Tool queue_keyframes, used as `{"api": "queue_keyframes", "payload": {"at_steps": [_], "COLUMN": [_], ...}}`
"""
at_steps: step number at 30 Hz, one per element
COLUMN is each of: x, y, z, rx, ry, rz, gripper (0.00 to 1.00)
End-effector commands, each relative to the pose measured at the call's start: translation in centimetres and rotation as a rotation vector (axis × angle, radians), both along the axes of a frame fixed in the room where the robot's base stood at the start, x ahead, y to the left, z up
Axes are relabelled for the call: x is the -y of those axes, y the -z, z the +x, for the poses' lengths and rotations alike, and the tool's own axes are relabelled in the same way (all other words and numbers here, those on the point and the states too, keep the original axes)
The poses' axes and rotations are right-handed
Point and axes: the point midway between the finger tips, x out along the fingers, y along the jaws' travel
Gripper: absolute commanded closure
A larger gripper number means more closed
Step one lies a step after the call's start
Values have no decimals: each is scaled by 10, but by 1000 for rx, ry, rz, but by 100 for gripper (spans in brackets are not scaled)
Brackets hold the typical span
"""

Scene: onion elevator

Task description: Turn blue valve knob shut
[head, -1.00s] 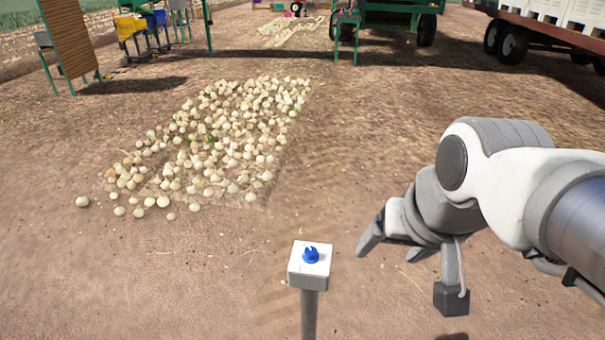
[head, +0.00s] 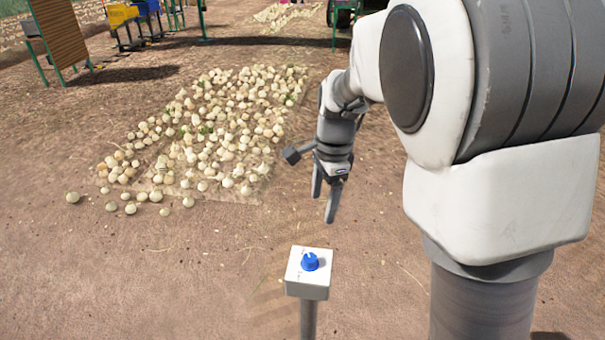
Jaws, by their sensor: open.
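The blue valve knob (head: 310,262) sits on top of a white box (head: 307,286) on a grey post, low in the middle of the head view. A small pointer ridge shows on the knob, toward its upper side. My gripper (head: 324,206) hangs above and slightly right of the knob in the picture, fingers pointing down. Its two fingers are apart with nothing between them. A clear gap shows between the fingertips and the knob. Nothing hides the knob.
A wide pile of onions (head: 205,140) lies on the dirt behind and left of the post. A brown slatted panel (head: 60,38) and a yellow bin (head: 123,14) stand at the far left. The dirt around the post is clear. My arm fills the right side.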

Motion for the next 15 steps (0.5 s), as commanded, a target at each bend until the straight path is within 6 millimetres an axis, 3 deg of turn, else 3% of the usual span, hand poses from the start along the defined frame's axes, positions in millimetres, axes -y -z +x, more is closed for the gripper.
{"api": "queue_keyframes", "payload": {"at_steps": [1, 6, 15], "x": [-5, -16, -22], "y": [13, 39, 60], "z": [7, 24, 33], "rx": [-19, -51, -66], "ry": [39, 166, 241], "rz": [-14, -48, -71], "gripper": [22, 22, 22]}}
